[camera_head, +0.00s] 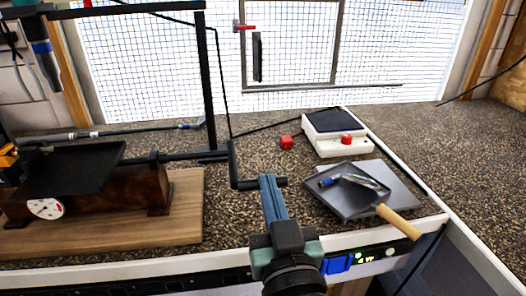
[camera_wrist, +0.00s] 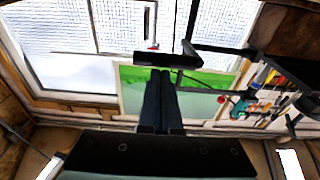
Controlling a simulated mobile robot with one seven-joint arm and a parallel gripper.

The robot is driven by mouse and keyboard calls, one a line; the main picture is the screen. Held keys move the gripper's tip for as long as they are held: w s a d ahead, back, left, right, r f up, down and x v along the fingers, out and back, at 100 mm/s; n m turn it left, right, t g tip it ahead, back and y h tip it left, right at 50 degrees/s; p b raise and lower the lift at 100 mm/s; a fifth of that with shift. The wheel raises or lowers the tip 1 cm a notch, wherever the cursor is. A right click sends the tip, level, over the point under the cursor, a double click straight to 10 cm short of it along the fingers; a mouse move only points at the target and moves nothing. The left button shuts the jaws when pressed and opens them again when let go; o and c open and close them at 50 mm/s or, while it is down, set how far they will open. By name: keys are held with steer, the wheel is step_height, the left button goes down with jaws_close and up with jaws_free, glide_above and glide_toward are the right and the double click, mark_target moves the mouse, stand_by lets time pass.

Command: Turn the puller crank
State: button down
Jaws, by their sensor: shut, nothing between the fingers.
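The puller crank (camera_head: 234,165) is a black bent bar on the end of a shaft at the right of the puller. Its handle (camera_head: 244,184) points right. In the wrist view the crank handle (camera_wrist: 150,58) crosses just beyond my fingertips, with the crank arm (camera_wrist: 189,50) at its right. My gripper (camera_head: 267,180) is shut and empty, its fingertips at the handle's outer end. The fingers also show in the wrist view (camera_wrist: 160,73). I cannot tell whether they touch the handle. The puller (camera_head: 110,192) has a brown body, a black plate and a round dial (camera_head: 46,208).
The puller stands on a wooden board (camera_head: 170,235) at the left. A grey tray (camera_head: 335,200) with a wooden-handled tool (camera_head: 398,221) lies right of my gripper. A black post (camera_head: 210,90) rises behind the crank.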

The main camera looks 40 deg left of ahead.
steer(key=shift+w+a+f+t+y+b, duration=0.1)
steer(key=shift+f+t+y+b, duration=0.55)
steer(key=shift+b, duration=1.75)
steer(key=shift+f+t+y+b, duration=0.15)
steer(key=shift+f+y+b, duration=0.5)
steer(key=shift+f+b, duration=1.2)
steer(key=b, duration=0.5)
steer(key=shift+w+a+f, duration=0.2)
steer(key=shift+a+f, duration=0.05)
steer(key=shift+f, duration=0.15)
steer(key=shift+w+a+f+b, duration=0.2)
steer(key=shift+f+b, duration=0.15)
steer(key=shift+b, duration=0.2)
steer(key=shift+w+a+f+b, duration=0.2)
steer(key=shift+f+b, duration=0.15)
steer(key=shift+b, duration=0.15)
